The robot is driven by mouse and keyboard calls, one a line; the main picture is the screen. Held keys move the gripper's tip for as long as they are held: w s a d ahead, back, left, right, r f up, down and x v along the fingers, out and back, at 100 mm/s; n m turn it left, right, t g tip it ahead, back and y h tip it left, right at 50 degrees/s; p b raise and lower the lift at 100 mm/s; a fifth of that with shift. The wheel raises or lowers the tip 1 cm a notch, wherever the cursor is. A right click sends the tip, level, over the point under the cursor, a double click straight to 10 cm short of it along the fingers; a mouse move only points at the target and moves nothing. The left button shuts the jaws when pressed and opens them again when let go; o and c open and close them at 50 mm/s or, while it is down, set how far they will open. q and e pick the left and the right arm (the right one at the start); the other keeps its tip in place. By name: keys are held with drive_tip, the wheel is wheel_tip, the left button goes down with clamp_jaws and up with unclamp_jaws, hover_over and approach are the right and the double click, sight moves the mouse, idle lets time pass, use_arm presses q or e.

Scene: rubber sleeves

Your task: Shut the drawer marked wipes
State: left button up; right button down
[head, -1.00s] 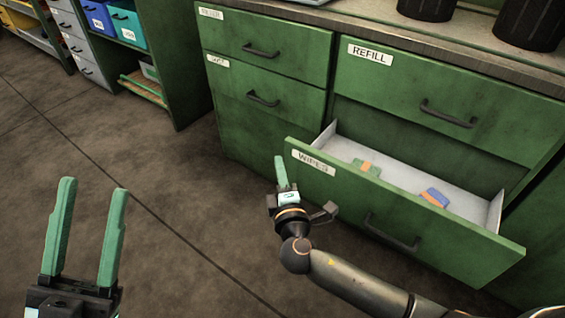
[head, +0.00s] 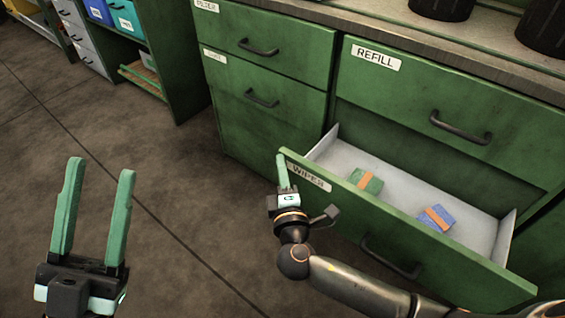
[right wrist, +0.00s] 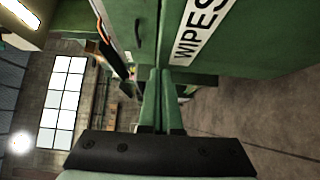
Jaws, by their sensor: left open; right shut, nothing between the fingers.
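The green drawer marked wipes (head: 400,240) stands pulled out below the refill drawer, its pale inside showing. Its WIPES label (head: 309,178) is at the front's left end and also shows in the right wrist view (right wrist: 199,28). My right gripper (head: 281,160) is shut and empty at the left end of the drawer front; its fingers (right wrist: 161,74) show close to the front's edge in the right wrist view. I cannot tell whether they touch it. My left gripper (head: 100,168) is open and empty at the lower left, away from the drawer.
A green pack (head: 362,184) and a blue pack (head: 437,218), each with an orange band, lie in the drawer. The refill drawer (head: 400,95) and the left-hand drawers (head: 290,60) are shut. Bare floor (head: 165,170) lies left of the cabinet. Dark pots stand on the worktop.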

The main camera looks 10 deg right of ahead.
use_arm(q)
drive_tip(key=shift+w+d, duration=0.1)
use_arm(e)
drive_tip(key=shift+d, duration=0.1)
idle(0.3)
use_arm(q)
drive_tip(key=shift+w+d+f+b, duration=0.75)
drive_tip(key=shift+d+f+b, duration=0.2)
drive_tip(key=shift+d+f, duration=0.1)
use_arm(e)
drive_tip(key=w+d, duration=1.3)
drive_tip(key=d, duration=0.4)
drive_tip(key=shift+w+d, duration=0.2)
drive_tip(key=shift+w, duration=0.15)
use_arm(q)
drive_tip(key=shift+a, duration=0.1)
use_arm(e)
drive_tip(key=shift+a, duration=0.1)
